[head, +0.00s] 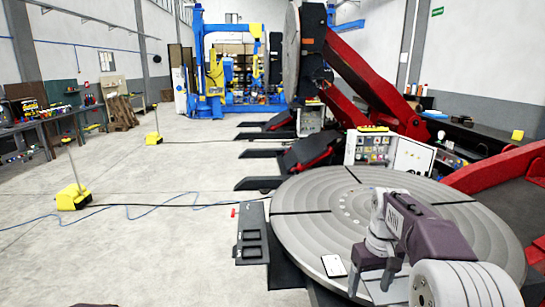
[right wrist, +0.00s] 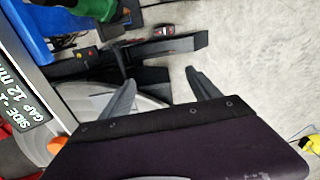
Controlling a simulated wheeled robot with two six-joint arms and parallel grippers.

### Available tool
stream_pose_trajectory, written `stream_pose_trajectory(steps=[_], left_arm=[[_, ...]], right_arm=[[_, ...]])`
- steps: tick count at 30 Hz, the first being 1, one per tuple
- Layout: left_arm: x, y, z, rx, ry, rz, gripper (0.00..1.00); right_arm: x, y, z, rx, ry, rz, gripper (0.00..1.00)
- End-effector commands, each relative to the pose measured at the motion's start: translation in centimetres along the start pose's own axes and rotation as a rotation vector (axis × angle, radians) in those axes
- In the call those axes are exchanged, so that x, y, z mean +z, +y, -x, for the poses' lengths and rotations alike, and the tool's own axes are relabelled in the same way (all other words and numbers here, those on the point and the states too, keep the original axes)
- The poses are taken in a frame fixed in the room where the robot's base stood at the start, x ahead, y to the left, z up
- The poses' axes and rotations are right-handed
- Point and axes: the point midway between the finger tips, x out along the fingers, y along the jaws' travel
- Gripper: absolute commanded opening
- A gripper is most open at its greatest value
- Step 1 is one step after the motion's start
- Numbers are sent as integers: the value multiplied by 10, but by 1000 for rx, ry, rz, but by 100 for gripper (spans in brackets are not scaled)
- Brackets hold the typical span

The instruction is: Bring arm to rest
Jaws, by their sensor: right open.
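My right arm reaches in from the lower right of the head view, over the large round grey positioner table (head: 310,215). My right gripper (head: 373,279) points down above the front part of this table, with its two fingers apart. In the right wrist view the fingers of the right gripper (right wrist: 162,94) are spread and nothing is between them. From these views I cannot tell its exact height above the table. A small white plate (head: 333,265) lies on the table, left of the gripper. My left gripper is not in view.
A black pedal box (head: 252,235) stands left of the table. A control panel (head: 372,149) and red positioner arms (head: 375,85) are behind it. Yellow stands (head: 73,197) and a blue cable (head: 150,212) are on the otherwise open floor. A sign (right wrist: 22,112) shows in the wrist view.

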Motion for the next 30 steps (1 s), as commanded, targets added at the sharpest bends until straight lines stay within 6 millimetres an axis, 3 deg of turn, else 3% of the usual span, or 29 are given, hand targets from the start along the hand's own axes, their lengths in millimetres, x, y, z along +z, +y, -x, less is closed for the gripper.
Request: stream_pose_trajectory(steps=[1,6,9,13,15,19,30], left_arm=[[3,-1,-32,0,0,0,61],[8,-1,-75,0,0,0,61],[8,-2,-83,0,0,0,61],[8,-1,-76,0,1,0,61],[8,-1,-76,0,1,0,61],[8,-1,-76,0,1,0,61],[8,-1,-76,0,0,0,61]], right_arm=[[17,-18,-37,-4,-6,18,71],[92,-71,-123,-14,-13,32,71],[139,-86,-162,-16,-17,1,71],[186,-91,-192,-16,-27,-75,71],[192,-92,-203,-12,-2,-117,71],[172,-89,-202,-8,75,-159,71],[172,-89,-202,-9,71,-162,71]])
